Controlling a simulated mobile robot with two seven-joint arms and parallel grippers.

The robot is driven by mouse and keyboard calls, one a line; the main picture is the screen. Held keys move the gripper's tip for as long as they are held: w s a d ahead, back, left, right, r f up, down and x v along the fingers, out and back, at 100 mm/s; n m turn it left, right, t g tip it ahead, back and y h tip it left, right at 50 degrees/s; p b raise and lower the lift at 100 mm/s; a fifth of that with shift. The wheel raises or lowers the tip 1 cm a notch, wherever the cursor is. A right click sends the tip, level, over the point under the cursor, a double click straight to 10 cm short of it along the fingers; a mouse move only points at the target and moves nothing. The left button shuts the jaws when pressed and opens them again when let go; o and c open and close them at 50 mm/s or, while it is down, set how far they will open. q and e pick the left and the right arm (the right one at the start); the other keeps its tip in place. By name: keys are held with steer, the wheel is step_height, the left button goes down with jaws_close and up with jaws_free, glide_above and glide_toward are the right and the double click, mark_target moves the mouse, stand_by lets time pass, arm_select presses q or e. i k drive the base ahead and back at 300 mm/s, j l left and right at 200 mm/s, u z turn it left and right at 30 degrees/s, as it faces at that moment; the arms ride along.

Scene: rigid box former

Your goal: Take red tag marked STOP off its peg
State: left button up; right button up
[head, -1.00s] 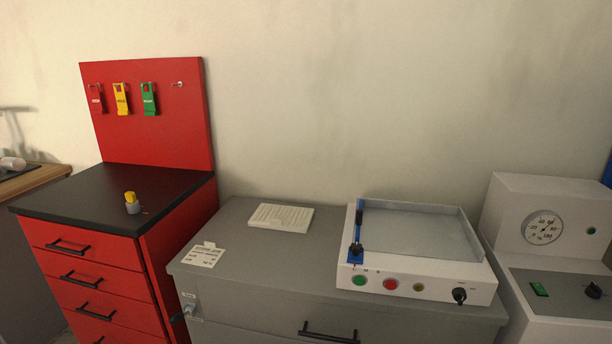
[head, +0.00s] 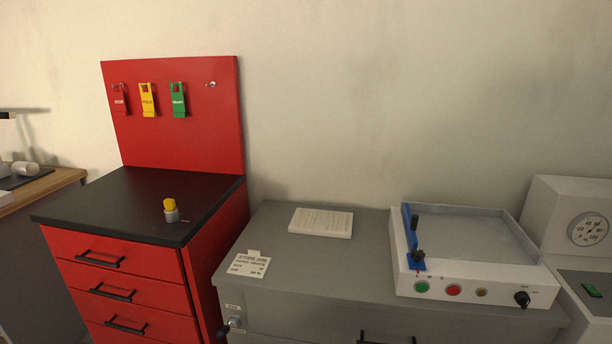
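The red STOP tag (head: 120,100) hangs on its peg at the left of the red pegboard (head: 205,135) in the head view. A yellow tag (head: 147,100) and a green tag (head: 179,100) hang on pegs to its right. A further peg (head: 211,84) near the board's right edge is bare. The red tag blends with the red board, so its outline is faint. Neither of my grippers shows in the head view.
The black top (head: 120,200) of the red drawer cabinet holds a small grey and yellow object (head: 170,211). A grey cabinet (head: 320,262) to the right bears a white pad (head: 321,222), a printed card (head: 248,264) and a white tray device (head: 470,287). A gauge machine (head: 590,230) stands far right.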

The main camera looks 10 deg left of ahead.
mark_target(120, 101)
steer(key=j+z, duration=0.1)
steer(key=j, duration=0.75)
steer(key=j+z, duration=0.1)
steer(key=j, duration=0.75)
steer(key=k+j+z, duration=0.15)
steer(key=j, duration=0.7)
steer(key=j+z, duration=0.25)
steer(key=j, duration=1.45)
